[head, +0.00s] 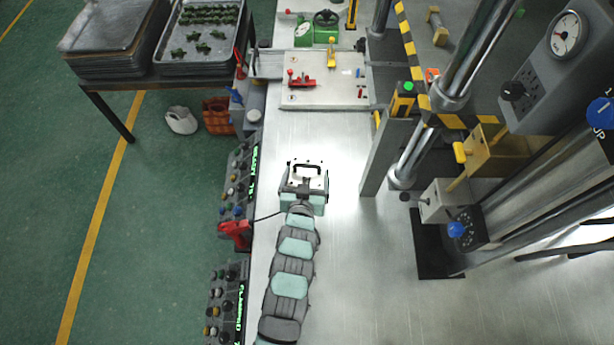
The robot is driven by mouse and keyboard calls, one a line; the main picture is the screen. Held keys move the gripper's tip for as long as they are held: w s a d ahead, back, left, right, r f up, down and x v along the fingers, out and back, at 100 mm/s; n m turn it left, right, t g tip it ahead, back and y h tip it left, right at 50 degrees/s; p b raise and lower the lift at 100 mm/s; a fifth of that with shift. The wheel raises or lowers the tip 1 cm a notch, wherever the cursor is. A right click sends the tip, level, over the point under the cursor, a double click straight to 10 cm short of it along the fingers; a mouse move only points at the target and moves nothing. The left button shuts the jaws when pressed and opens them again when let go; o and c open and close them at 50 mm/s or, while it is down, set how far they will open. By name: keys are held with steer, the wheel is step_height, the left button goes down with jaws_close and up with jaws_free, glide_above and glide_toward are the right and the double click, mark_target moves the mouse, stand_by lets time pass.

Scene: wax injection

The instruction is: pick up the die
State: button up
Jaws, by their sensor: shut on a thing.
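The die (314,177) is a pale, flat-topped block with a black handle on its far side. It sits over the steel bench top, left of centre in the head view. My gripper (303,183) is at the die's near side and is shut on it. The fingertips are small and hard to make out here. My wrist and arm hide the near part of the die. I cannot tell whether the die rests on the steel or is slightly above it.
A pale plate (345,95) with red and yellow clamps lies beyond the die. The press column (380,160) stands to the right. Control panels (236,180) and a red tool (235,231) line the left edge. Bare steel (335,140) lies between die and plate.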

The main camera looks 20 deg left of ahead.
steer(key=shift+r, duration=0.1)
steer(key=shift+c, duration=0.9)
steer(key=shift+r, duration=0.1)
